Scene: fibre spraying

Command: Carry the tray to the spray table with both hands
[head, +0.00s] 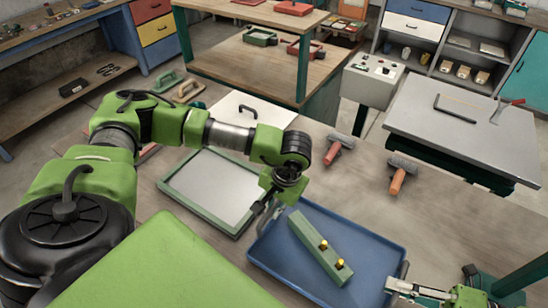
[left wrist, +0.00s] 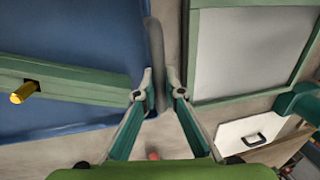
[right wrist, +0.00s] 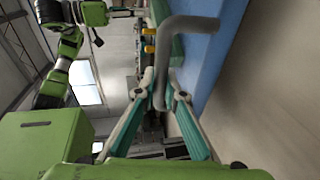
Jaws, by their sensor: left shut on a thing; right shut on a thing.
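The blue tray (head: 375,254) is at the lower middle of the head view, over the work table. A long green block (head: 310,243) with two yellow knobs lies in it. My left gripper (head: 264,206) is shut on the grey handle at the tray's left side; the handle also shows between the fingers in the left wrist view (left wrist: 155,40). My right gripper (head: 398,285) is at the tray's right side, shut on the other grey handle (right wrist: 190,24), partly cut off below in the head view. I cannot tell whether the tray rests on the table.
A green-framed screen (head: 212,188) lies just left of the tray. Two rollers with orange and red handles (head: 397,182) lie behind it. A grey-topped table (head: 465,120) stands at the back right, beside a control box (head: 372,80). A wooden bench (head: 245,70) stands behind.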

